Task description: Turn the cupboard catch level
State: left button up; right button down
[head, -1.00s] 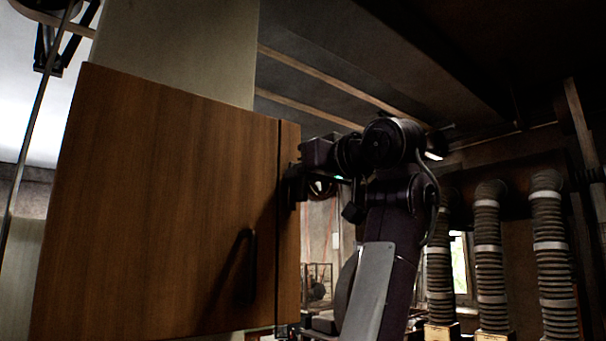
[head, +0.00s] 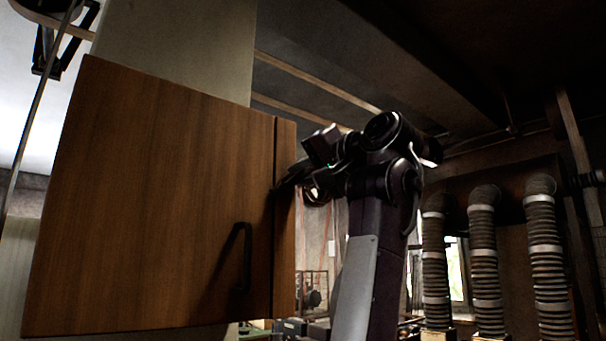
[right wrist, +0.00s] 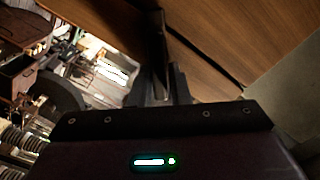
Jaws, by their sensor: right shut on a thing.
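The wooden cupboard (head: 150,200) hangs at the left of the head view, its door shut, with a dark bar handle (head: 246,258) low on the door. My right gripper (head: 284,186) is at the door's right edge, tilted, with its fingers against the wood. In the right wrist view the right gripper (right wrist: 166,86) is shut on the catch (right wrist: 158,40), a dark narrow bar beside the gap in the wood. In the head view the catch is mostly hidden by the gripper, so its exact angle is hard to tell. My left gripper is not in view.
Several ribbed hoses (head: 483,260) stand at the right, near a bright window. A pale column (head: 185,50) rises behind the cupboard. Shelves and clutter lie beyond the cupboard's right side.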

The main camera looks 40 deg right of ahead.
jog(key=m, duration=0.4)
jog(key=shift+d+f+m, duration=0.15)
jog(key=shift+f+m, duration=0.15)
jog(key=shift+f+m+b, duration=0.2)
jog(key=shift+m+b, duration=0.15)
jog(key=shift+m, duration=1.25)
jog(key=shift+d+m, duration=0.1)
jog(key=shift+m, duration=0.2)
jog(key=c, duration=1.7)
grip_release()
jog(key=shift+o, duration=1.3)
jog(key=shift+w, duration=0.2)
jog(key=shift+f, duration=0.1)
jog(key=s+b, duration=0.3)
jog(key=s, duration=0.5)
jog(key=shift+d+b, duration=0.25)
jog(key=shift+b, duration=0.05)
jog(key=shift+w, duration=0.15)
